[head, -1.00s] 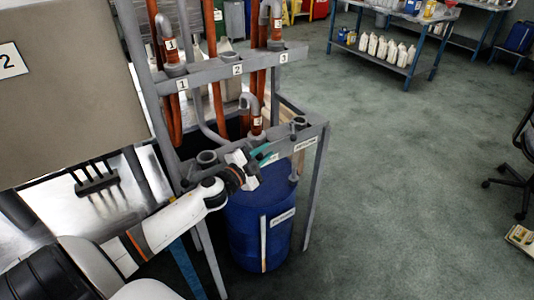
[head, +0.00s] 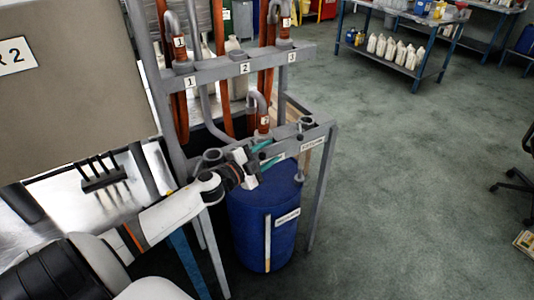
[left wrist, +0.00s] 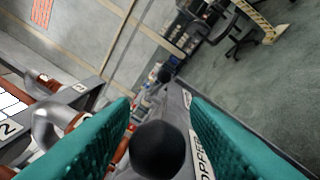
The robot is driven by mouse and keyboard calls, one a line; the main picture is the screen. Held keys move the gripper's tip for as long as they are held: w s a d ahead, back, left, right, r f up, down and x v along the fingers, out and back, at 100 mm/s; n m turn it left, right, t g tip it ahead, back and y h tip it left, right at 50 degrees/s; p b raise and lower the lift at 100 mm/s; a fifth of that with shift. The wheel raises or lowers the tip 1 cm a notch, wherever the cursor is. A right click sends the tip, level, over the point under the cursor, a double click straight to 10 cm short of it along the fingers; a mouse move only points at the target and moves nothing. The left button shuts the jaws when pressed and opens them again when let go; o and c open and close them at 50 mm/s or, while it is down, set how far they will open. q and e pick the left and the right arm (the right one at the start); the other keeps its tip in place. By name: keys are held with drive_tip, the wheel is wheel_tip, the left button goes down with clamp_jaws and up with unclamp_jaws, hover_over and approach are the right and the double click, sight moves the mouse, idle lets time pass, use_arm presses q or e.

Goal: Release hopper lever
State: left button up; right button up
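A round black lever knob (left wrist: 157,150) shows low in the left wrist view, beside a grey rail with a partly visible label (left wrist: 203,155) reading "OPPER". My left gripper (left wrist: 160,118) has its two teal fingers on either side of the knob, with a gap to each, so it is open around it. In the head view my left gripper (head: 268,152) is at the front rail of the grey frame, above the blue drum (head: 262,225); the knob cannot be made out there. My right gripper is not in view.
A second dark knob (left wrist: 165,75) lies farther along the rail. Orange pipes and a numbered upper rail (head: 245,68) stand behind the gripper. A large beige panel (head: 75,85) is at the left.

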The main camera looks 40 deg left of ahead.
use_arm(q)
drive_tip(key=shift+s, duration=0.1)
drive_tip(key=s+a+b, duration=0.1)
drive_tip(key=s+a, duration=0.1)
drive_tip(key=s, duration=0.9)
drive_tip(key=shift+s+a, duration=0.15)
drive_tip(key=shift+s, duration=0.15)
drive_tip(key=shift+c, duration=0.3)
